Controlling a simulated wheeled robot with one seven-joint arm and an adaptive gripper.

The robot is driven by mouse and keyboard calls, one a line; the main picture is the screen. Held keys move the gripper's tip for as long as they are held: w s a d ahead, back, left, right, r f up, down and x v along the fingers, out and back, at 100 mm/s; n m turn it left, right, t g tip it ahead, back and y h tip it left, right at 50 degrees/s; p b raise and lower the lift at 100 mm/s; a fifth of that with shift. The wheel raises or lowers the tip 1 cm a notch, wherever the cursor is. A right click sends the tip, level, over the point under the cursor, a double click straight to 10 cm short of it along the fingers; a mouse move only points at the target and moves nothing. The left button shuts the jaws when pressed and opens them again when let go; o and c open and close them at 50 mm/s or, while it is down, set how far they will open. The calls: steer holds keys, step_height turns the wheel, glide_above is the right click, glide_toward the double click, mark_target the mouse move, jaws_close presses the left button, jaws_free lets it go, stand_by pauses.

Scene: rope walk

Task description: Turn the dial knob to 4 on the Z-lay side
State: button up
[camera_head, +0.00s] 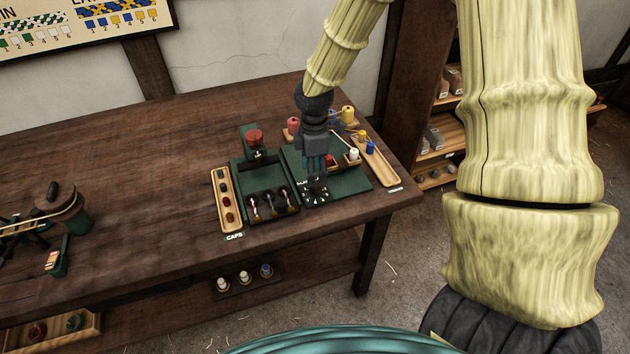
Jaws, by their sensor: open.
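A dark dial plate with small white marks (312,201) lies at the front of the green board (349,182) on the workbench. My gripper (317,183) points down over this dial, its fingers open at or just above the marks. The knob itself is hidden or too small to make out behind the fingers. I cannot tell whether the fingers touch it. The numbers, the pointer and the Z-lay side cannot be read from here.
A wooden caps tray (219,188) and a black holder with several coloured pieces (265,206) sit left of the dial. A red-topped device (253,140) stands behind them. Spools and a wooden tray (385,171) are on the right. The bench's middle (150,180) is clear.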

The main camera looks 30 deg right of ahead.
mark_target(315, 189)
steer(key=shift+s+f, duration=0.15)
steer(key=shift+f, duration=2.35)
steer(key=shift+c, duration=0.3)
steer(key=shift+p, duration=0.3)
steer(key=c, duration=1)
